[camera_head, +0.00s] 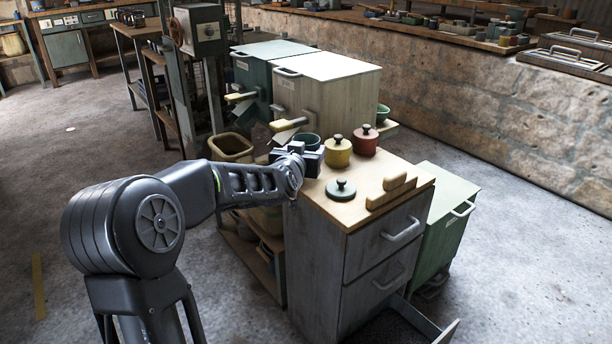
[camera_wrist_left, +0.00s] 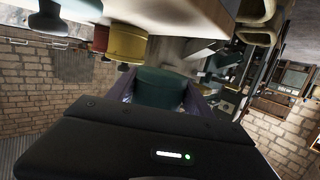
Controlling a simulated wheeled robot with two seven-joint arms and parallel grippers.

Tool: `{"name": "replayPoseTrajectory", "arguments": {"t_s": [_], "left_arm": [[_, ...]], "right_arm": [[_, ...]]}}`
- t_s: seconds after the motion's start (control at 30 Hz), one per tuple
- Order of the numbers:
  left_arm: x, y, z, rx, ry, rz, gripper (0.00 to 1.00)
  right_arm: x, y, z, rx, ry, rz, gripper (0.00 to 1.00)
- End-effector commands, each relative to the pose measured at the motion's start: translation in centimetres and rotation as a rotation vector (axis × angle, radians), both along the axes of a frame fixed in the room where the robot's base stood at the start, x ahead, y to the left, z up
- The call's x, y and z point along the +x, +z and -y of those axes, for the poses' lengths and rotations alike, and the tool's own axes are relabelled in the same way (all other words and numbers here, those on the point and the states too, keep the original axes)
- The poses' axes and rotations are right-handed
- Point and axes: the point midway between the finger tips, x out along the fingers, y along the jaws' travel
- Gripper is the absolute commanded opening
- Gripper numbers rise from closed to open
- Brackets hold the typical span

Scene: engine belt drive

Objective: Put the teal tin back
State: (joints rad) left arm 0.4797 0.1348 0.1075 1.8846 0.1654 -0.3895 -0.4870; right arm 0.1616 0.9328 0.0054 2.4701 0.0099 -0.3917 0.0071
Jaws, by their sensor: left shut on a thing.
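The teal tin (camera_wrist_left: 160,88) is between the fingers of my left gripper (camera_wrist_left: 163,100) in the left wrist view. My left gripper (camera_head: 305,155) is shut on it at the back left of the wooden cabinet top (camera_head: 318,188). In the head view the gripper mostly hides the tin, and a blue-grey rim (camera_head: 312,140) shows just behind the fingers. Whether the tin touches the top cannot be told. A round teal lid with a dark knob (camera_head: 341,188) lies on the top, nearer the front. My right gripper is not in view.
A yellow lidded tin (camera_head: 338,153) stands just right of my gripper, with a red lidded tin (camera_head: 365,141) beyond it. A wooden block piece (camera_head: 393,191) lies at the right edge. The cabinet's bottom drawer (camera_head: 432,330) is open. Large bins (camera_head: 325,95) stand behind.

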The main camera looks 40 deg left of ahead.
Motion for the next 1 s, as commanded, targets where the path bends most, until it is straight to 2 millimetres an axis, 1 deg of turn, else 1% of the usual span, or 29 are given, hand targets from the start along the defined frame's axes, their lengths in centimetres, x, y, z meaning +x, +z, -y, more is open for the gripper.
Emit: {"name": "replayPoseTrajectory", "arguments": {"t_s": [0.03,0.27,0.37,0.47,0.6,0.7,1.0], "left_arm": [[0.0,-0.4,0.0,0.002,0.0,0.001,0.06],[0.0,-0.2,0.0,0.001,-0.001,0.003,0.06],[0.0,-0.6,0.0,0.001,-0.001,0.002,0.06],[0.0,-2.0,0.0,0.0,0.0,0.001,0.06],[0.0,-4.5,0.0,0.0,0.0,-0.001,0.06],[0.0,-5.3,0.0,0.0,0.0,0.001,0.06],[0.0,-5.2,0.0,0.001,-0.001,0.003,0.06]], "right_arm": [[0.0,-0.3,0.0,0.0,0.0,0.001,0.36],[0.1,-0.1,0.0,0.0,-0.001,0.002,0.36],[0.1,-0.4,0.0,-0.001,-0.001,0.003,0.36],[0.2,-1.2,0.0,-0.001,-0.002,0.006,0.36],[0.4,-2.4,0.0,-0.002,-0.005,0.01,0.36],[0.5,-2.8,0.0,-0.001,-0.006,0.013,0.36],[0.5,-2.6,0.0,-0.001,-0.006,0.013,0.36]]}}
